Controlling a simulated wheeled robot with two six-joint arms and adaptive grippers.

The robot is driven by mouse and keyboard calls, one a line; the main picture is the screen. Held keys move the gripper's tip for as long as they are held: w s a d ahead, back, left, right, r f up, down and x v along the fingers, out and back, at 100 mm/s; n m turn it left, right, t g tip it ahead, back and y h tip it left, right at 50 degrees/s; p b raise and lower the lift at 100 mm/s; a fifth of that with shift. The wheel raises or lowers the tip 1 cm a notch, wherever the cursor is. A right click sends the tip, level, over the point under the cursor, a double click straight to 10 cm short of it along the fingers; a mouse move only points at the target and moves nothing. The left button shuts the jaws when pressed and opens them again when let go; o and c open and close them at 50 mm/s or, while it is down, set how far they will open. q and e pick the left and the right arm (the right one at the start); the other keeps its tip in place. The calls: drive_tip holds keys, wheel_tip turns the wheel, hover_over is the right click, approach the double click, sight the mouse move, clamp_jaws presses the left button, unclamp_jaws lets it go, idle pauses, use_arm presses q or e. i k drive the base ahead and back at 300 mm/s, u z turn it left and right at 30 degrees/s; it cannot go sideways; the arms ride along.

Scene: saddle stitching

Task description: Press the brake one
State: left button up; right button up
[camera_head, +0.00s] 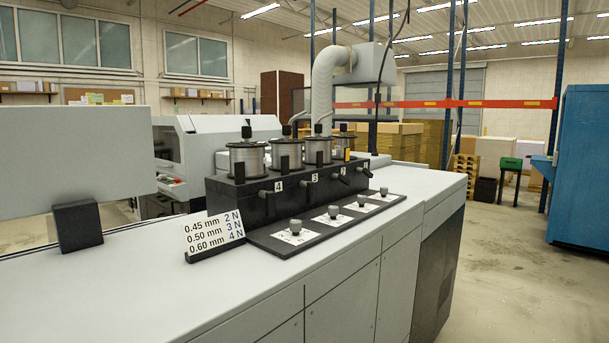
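A black spool stand (232,196) sits on the grey machine top and carries several wire spools (247,160) in a row. Its front face bears number labels: 4 (278,185) at the left and 3 (314,178) beside it. The labels farther right are too small to read surely, so I cannot confirm which one is 1. Short dark levers stick out of the front, from the left one (263,193) to the rightmost one (366,171). Whether any lever is pressed I cannot tell. Neither of my grippers is in view.
A black panel (262,241) with several knobs (296,226) on white dials lies before the stand. A sign (214,235) lists wire diameters and forces. A grey box-shaped housing (70,160) stands at the left. The machine top (120,300) at the front left is clear.

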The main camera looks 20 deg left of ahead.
sight(364, 170)
drive_tip(key=u, duration=0.35)
drive_tip(key=k, duration=0.65)
drive_tip(key=z, duration=0.35)
drive_tip(key=i, duration=0.35)
drive_tip(key=z, duration=1)
drive_tip(key=i, duration=0.9)
drive_tip(key=z, duration=0.3)
drive_tip(key=i, duration=1.05)
drive_tip(key=u, duration=1.1)
drive_tip(key=i, duration=0.7)
drive_tip(key=u, duration=0.7)
